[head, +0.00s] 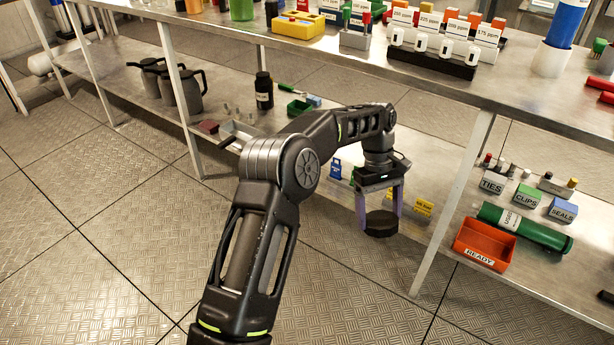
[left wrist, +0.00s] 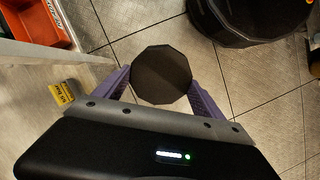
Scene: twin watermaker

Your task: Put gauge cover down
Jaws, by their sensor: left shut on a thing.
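My right gripper is not in view.
The metal table (head: 330,60) carries labelled white cups and colored parts. The lower shelf holds an orange READY bin (head: 484,244), a green cylinder (head: 525,228) and labelled boxes. A table leg (head: 452,205) stands right of the gripper. Open floor lies in front.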

